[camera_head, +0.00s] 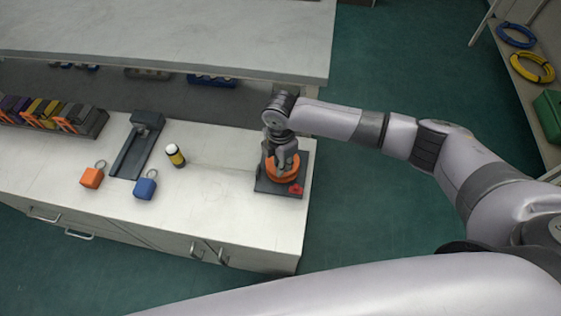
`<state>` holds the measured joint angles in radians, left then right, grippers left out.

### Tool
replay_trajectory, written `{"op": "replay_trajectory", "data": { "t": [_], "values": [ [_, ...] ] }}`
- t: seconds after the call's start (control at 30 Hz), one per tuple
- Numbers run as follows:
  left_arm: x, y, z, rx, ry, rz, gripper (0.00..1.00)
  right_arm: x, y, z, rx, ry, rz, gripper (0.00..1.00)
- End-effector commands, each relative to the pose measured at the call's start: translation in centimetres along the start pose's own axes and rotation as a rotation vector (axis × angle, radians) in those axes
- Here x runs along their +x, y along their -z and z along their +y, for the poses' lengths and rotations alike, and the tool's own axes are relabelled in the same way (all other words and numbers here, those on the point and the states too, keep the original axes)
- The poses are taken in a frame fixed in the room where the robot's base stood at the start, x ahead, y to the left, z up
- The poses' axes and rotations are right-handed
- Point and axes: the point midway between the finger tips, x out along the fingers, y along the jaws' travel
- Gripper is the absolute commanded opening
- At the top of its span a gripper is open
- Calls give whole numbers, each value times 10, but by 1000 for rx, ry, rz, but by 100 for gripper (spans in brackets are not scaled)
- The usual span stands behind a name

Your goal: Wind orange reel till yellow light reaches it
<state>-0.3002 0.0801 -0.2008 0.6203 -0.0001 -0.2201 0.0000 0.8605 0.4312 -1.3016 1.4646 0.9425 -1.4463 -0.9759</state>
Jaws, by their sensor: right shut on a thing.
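The orange reel (271,171) sits on a dark base plate (264,187) at the right end of the white counter. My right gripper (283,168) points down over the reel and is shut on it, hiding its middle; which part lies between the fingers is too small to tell. A small red part (295,189) shows at the plate's front right corner. The yellow light (176,156), with a black band and a white top, stands on the counter left of the reel, apart from it. No line between them can be made out. My left gripper is out of view.
An orange block (92,178) and a blue block (145,188), each with a ring, stand front left. A dark stand (134,152) lies behind them, near a rack (91,127) of coloured items. A raised shelf (190,35) overhangs the back. The counter between light and reel is clear.

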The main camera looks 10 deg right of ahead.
Motion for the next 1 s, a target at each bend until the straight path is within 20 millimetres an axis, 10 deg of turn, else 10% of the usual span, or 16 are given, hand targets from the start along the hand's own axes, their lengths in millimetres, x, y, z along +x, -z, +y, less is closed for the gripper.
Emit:
{"op": "replay_trajectory", "data": {
  "t": [1.0],
  "values": [
    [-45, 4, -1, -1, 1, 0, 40, -4, 9, 9, 358, 7, 2, 0]
  ]
}}
